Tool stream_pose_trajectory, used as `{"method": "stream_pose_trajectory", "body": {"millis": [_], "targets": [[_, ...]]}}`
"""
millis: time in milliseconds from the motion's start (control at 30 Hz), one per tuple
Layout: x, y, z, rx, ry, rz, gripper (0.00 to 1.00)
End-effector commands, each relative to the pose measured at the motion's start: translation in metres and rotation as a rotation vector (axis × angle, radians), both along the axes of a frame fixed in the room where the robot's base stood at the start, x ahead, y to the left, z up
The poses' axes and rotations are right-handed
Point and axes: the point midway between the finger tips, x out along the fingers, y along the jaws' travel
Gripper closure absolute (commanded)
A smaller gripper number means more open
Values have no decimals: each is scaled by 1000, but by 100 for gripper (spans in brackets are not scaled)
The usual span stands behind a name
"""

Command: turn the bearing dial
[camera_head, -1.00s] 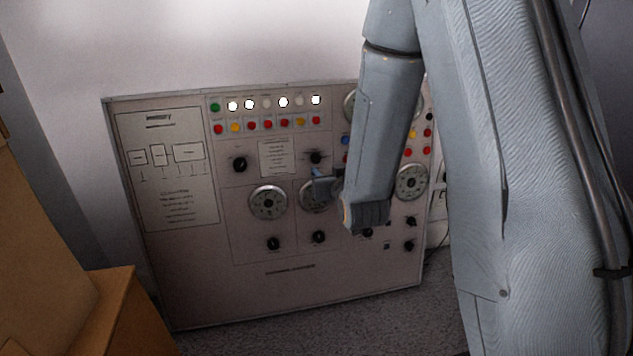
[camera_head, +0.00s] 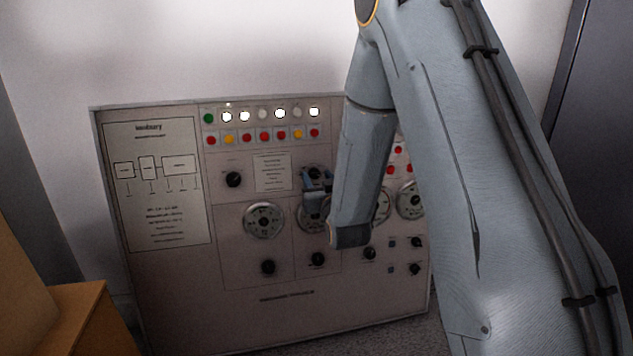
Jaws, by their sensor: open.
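A pale control panel (camera_head: 180,285) leans against the wall and carries several round dials and black knobs. I cannot read the labels, so I cannot tell which is the bearing dial. A silver round dial (camera_head: 264,220) is fully visible left of my gripper. A middle dial (camera_head: 306,222) is partly hidden behind my gripper. My gripper (camera_head: 314,184) is open and empty, in front of the panel between the middle dial and a black knob (camera_head: 315,171) above it. I cannot tell whether it touches either.
Lit white lamps and coloured buttons (camera_head: 264,137) run along the top. My arm hides part of the panel's right side, where another dial (camera_head: 409,200) shows. An orange-brown box (camera_head: 85,315) stands at lower left.

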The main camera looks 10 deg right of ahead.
Motion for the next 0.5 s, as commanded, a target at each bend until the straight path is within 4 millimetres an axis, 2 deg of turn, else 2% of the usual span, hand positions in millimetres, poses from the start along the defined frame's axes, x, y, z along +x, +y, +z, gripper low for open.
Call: {"method": "stream_pose_trajectory", "body": {"millis": [333,367,500], "targets": [[6,0,0,0,1,0,57],[6,0,0,0,1,0,59],[6,0,0,0,1,0,82]]}}
